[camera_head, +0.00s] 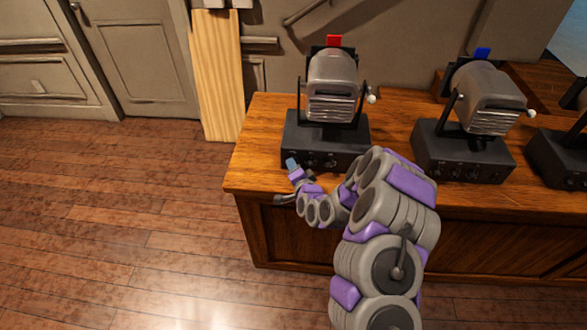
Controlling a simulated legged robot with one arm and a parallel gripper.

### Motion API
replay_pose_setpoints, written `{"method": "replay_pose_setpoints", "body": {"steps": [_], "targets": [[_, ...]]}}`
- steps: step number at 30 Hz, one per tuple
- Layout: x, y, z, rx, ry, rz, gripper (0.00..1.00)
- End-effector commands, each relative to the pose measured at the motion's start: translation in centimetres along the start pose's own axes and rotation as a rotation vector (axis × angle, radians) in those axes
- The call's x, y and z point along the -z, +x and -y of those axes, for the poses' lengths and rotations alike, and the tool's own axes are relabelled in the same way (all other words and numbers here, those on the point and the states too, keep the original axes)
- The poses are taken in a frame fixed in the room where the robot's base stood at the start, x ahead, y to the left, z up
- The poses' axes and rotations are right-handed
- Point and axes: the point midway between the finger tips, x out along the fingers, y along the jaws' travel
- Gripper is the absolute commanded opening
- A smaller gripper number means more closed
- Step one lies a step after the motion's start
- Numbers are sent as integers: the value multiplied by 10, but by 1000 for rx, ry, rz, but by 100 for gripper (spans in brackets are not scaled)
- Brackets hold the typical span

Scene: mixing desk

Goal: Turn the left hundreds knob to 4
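The left device is a dark box (318,128) with a grey drum on top (332,84) and a red tab (334,41). It stands at the left end of the wooden desk. A row of small dark knobs (327,160) shows on its front face; their numbers are too small to read. My gripper (291,165) is at the left end of this front face, close to the leftmost knob area, which it hides. I cannot tell whether it touches a knob or whether its fingers are open.
A second device (466,148) with a blue tab (482,53) stands to the right on the desk (393,124). A third dark device (560,157) is at the right edge. A pale plank (217,75) leans behind the desk's left end. The floor at left is clear.

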Motion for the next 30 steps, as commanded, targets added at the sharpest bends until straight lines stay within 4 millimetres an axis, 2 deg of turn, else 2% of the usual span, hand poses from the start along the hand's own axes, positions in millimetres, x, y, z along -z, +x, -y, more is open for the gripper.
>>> {"method": "replay_pose_setpoints", "body": {"steps": [6, 11, 25, 30], "targets": [[0, -2, 2, 2, -1, -1, 33], [2, -14, 2, 3, -1, -3, 33], [1, -91, 1, -4, 2, 1, 33], [2, -108, 3, -4, -2, 2, 33]]}}
